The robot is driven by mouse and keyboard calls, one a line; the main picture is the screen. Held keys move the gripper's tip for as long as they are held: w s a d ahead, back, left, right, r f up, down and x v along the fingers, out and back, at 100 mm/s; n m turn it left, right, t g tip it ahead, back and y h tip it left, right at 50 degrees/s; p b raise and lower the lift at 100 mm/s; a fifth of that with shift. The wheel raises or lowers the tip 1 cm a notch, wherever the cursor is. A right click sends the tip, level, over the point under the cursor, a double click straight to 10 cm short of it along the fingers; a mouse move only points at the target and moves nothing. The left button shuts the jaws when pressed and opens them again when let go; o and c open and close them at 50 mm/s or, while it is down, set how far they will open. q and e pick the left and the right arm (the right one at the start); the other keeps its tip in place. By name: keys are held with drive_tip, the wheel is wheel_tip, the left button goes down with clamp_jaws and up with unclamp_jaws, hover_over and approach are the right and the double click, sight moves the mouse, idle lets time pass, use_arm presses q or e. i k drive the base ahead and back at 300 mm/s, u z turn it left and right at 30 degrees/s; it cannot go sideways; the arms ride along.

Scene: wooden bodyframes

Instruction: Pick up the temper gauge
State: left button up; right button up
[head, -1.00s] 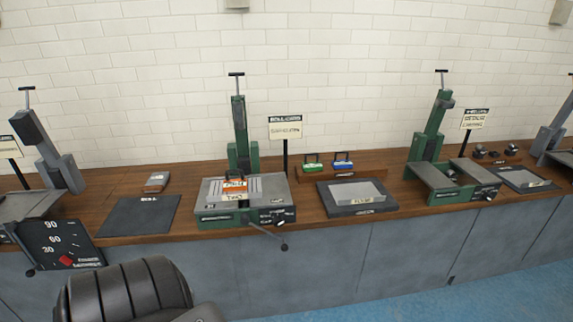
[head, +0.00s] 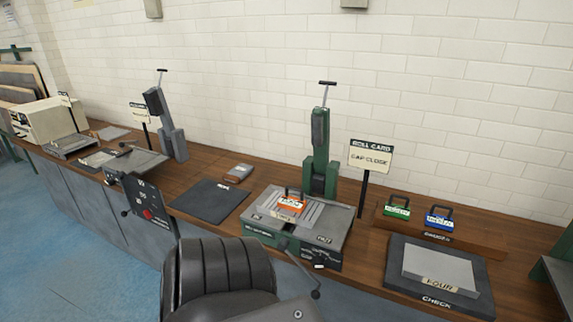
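I cannot tell for sure which thing is the temper gauge. A black panel (head: 142,205) with a dial scale and a red spot hangs at the bench front, left of centre. A small grey device (head: 237,173) with a brownish face lies on the bench behind a dark mat (head: 209,198). A green and grey machine (head: 300,222) stands in the middle, with an orange-labelled block (head: 290,204) on its top. Neither of my grippers shows in the head view.
The wooden bench (head: 275,178) runs along the white brick wall. At the right are a green block (head: 397,208), a blue block (head: 439,217) and a grey plate (head: 440,268) on a dark pad. A black ribbed seat-like shape (head: 222,270) stands in front. Blue floor (head: 70,270) is clear at left.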

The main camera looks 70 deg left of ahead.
sight(292, 203)
drive_tip(key=u, duration=0.65)
drive_tip(key=i, duration=0.75)
drive_tip(key=u, duration=1.3)
drive_tip(key=i, duration=0.4)
drive_tip(key=u, duration=0.25)
